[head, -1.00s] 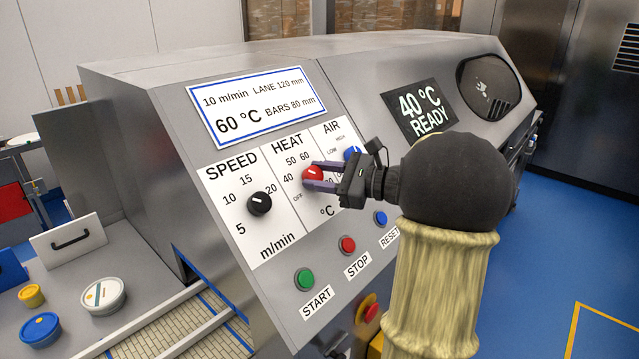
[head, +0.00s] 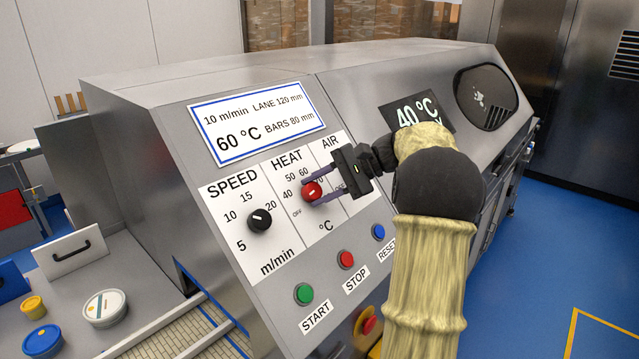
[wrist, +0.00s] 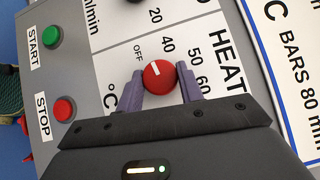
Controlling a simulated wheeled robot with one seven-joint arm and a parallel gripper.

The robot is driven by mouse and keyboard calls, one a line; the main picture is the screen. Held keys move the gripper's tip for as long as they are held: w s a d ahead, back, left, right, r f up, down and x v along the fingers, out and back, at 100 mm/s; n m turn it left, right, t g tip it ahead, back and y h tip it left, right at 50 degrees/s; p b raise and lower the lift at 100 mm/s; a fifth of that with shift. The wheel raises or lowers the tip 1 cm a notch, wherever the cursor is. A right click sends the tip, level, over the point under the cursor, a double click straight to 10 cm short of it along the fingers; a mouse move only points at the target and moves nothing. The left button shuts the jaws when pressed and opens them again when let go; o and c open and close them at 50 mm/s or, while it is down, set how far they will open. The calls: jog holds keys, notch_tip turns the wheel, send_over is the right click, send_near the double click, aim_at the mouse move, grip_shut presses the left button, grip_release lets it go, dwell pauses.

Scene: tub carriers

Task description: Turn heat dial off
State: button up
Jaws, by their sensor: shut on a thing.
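The red heat dial (head: 312,192) sits on the white control plate under the word HEAT, and it also shows in the wrist view (wrist: 159,78). My gripper (head: 315,191) is shut on the dial, with one purple finger on each side of it. In the wrist view my two fingers (wrist: 160,88) flank the red knob. The dial's white mark points between OFF and 40. OFF, 40, 50 and 60 show around it in the wrist view.
The black speed dial (head: 260,220) is close on the left. Green start (head: 304,294), red stop (head: 346,259) and blue reset (head: 378,232) buttons lie below. My arm hides part of the display (head: 412,112) and most of the air section. Several tubs stand lower left.

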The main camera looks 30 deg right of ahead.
jog(key=shift+n+g+h+p, duration=0.3)
jog(key=shift+n+g+p, duration=0.15)
jog(key=shift+n+g, duration=0.4)
jog(key=shift+n, duration=0.25)
jog(key=o, duration=1)
jog(key=shift+r, duration=0.1)
jog(key=p+v, duration=0.4)
jog(key=v, duration=1.3)
jog(key=shift+s, duration=0.15)
